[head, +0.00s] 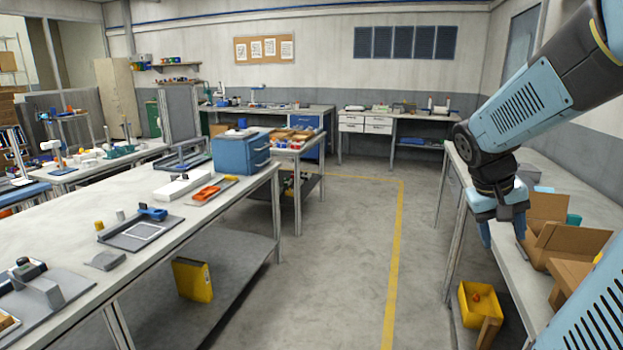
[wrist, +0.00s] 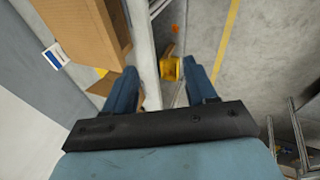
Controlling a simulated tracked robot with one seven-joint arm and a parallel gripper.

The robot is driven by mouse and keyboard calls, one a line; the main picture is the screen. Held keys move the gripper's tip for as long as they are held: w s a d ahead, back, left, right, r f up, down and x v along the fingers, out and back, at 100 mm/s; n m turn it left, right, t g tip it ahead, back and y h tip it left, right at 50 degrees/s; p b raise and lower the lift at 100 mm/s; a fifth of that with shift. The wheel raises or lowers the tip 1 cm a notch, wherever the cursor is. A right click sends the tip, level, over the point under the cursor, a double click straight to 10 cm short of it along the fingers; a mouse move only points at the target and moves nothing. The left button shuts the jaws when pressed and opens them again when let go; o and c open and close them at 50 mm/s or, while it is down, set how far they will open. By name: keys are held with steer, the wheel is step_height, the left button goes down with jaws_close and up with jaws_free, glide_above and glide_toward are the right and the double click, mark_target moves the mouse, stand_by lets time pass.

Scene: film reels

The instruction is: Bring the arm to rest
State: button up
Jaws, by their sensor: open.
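My gripper (head: 503,232) hangs at the right side of the head view, pointing down, in front of the edge of the right bench (head: 525,290). Its blue fingers stand apart with nothing between them. In the wrist view my gripper (wrist: 165,88) is also open and empty, with the bench edge and the floor below it. My light blue arm comes in from the upper right of the head view and is bent above the right bench.
Open cardboard boxes (head: 547,212) lie on the right bench, close to my gripper. A yellow bin (head: 470,318) stands low under that bench. A long work table (head: 150,255) with tools fills the left. The floor aisle (head: 345,255) between them is clear.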

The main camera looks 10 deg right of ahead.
steer(key=s+a+r+n+t+y, duration=0.1)
steer(key=s+a+r+t+y, duration=0.1)
steer(key=a, duration=0.8)
steer(key=s+a+r+n+t+y, duration=0.2)
steer(key=a+t, duration=0.1)
steer(key=a, duration=0.7)
steer(key=shift+s+a+r+n+t+y, duration=0.15)
steer(key=shift+a+r+n+t+y, duration=0.15)
steer(key=shift+a+r+y, duration=0.1)
